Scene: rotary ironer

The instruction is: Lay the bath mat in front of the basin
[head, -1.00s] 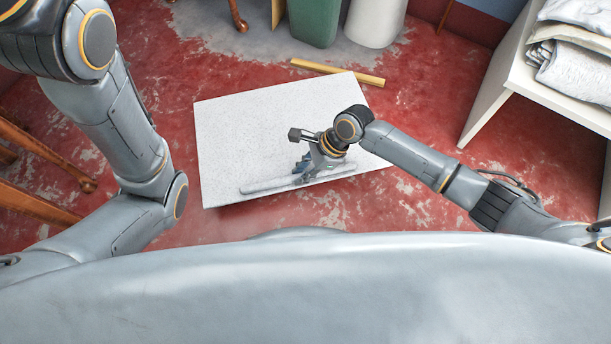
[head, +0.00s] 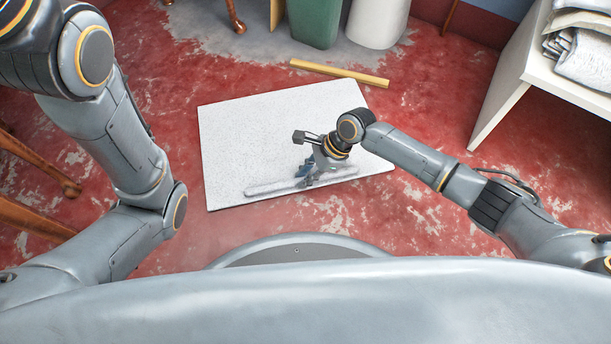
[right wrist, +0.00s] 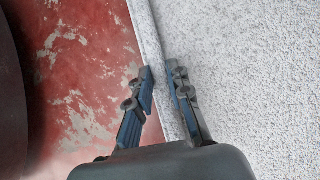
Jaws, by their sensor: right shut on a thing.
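The bath mat (head: 250,130) is a pale, speckled rectangle spread on the red floor in front of me, with a raised fold along its near edge. My right gripper (head: 312,174) is over that near edge, right of its middle. In the right wrist view the fingers of my right gripper (right wrist: 163,80) stand on either side of the ridge of the mat (right wrist: 235,65), pinching it. The rest of the mat looks flat. My left arm is at the left, but its gripper is out of view. I cannot make out a basin.
A yellow wooden strip (head: 340,73) lies just beyond the mat. A green bin (head: 314,22) and a white cylinder (head: 377,20) stand behind it. A white shelf (head: 510,85) with folded cloths is at right. Wooden legs (head: 35,165) stand at left.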

